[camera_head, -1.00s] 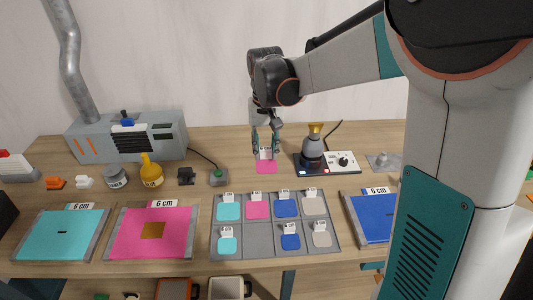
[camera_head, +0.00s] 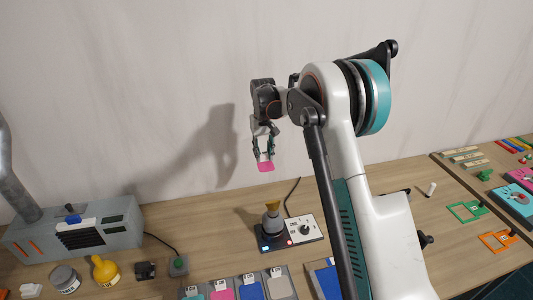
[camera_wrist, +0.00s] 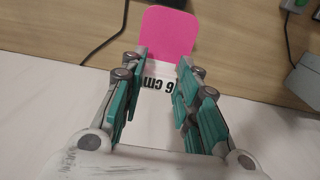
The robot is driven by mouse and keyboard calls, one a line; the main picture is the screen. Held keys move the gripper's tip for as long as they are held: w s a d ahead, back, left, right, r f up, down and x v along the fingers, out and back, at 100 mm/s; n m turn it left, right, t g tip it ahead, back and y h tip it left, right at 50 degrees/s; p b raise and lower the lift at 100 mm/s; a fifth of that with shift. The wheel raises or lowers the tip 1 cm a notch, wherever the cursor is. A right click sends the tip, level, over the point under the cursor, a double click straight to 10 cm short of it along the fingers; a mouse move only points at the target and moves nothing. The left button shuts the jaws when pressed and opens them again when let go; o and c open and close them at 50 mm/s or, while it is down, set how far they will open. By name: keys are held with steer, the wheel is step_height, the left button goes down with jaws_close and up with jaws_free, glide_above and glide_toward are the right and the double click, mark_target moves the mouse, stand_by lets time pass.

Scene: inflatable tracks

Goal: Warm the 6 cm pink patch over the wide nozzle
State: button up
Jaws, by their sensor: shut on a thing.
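The pink patch (camera_head: 265,167) hangs from my gripper (camera_head: 264,152), held well above the bench in the head view. In the wrist view the pink patch (camera_wrist: 168,34) sticks out past the fingertips, and its white tab reading "6 cm" lies between the teal fingers of my gripper (camera_wrist: 160,72). My gripper is shut on that tab. The heater with the wide brass-coloured nozzle (camera_head: 272,195) stands upright on its base (camera_head: 305,231), below the patch and slightly right in the head view. The patch is apart from the nozzle.
A grey machine with a duct (camera_head: 75,232) stands at the left, with a yellow bottle (camera_head: 105,269) and grey jar (camera_head: 65,278) before it. The patch tray (camera_head: 240,280) is cut off at the bottom. Green and orange frames (camera_head: 467,211) lie at the right.

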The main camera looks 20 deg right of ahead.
steer(key=shift+w+d, duration=0.3)
steer(key=shift+d, duration=0.05)
steer(key=s+f, duration=0.3)
steer(key=s, duration=0.6)
steer(key=shift+b, duration=0.3)
steer(key=shift+r, duration=0.15)
stand_by(2.1)
step_height(320, 180, up, 7)
steer(key=p, duration=0.2)
steer(key=shift+p, duration=0.4)
stand_by(0.4)
